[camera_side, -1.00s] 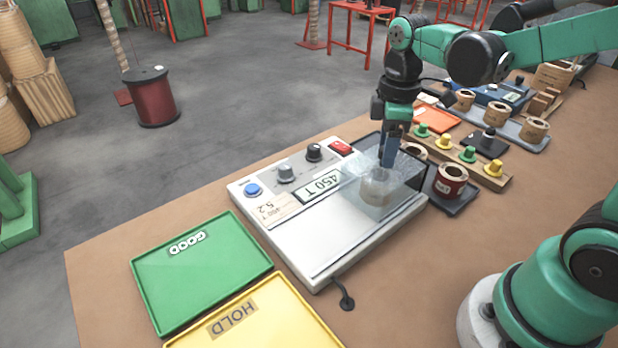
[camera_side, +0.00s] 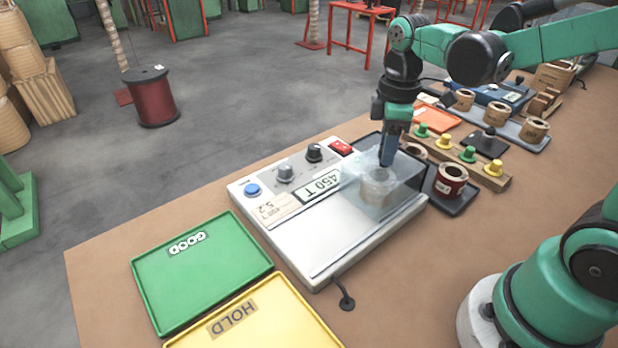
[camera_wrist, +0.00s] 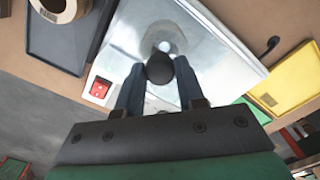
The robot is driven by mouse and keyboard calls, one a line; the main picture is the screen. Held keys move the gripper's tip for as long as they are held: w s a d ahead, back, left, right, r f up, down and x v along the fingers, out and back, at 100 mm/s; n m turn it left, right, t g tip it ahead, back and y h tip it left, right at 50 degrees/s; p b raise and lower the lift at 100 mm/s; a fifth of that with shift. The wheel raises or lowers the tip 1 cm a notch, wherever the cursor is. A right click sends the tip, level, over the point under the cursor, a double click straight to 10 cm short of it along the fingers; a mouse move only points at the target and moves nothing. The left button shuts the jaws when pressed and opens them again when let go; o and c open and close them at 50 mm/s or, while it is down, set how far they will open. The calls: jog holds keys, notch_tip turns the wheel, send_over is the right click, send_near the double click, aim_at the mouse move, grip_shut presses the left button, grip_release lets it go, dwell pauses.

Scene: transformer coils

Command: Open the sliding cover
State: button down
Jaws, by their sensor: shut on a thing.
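The sliding cover (camera_side: 407,172) is a clear box at the right end of the white tester (camera_side: 340,231). A pale coil (camera_side: 376,187) shows through it, standing inside. My gripper (camera_side: 387,160) points down at the top of the cover. In the wrist view my gripper (camera_wrist: 160,88) has its two fingers on either side of a dark round knob (camera_wrist: 160,68), shut on it. The cover also shows in the wrist view (camera_wrist: 190,40), with the coil blurred beneath it.
A green GOOD tray (camera_side: 200,275) and a yellow HOLD tray (camera_side: 285,325) lie left of the tester. A wooden rack with green and yellow pegs (camera_side: 480,168) stands behind.

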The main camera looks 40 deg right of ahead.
dwell(0.6)
jog(key=a, duration=1.2)
jog(key=shift+a, duration=0.35)
jog(key=c, duration=0.5)
grip_release()
jog(key=shift+c, duration=0.2)
jog(key=shift+r, duration=2.85)
jog(key=shift+d, duration=0.1)
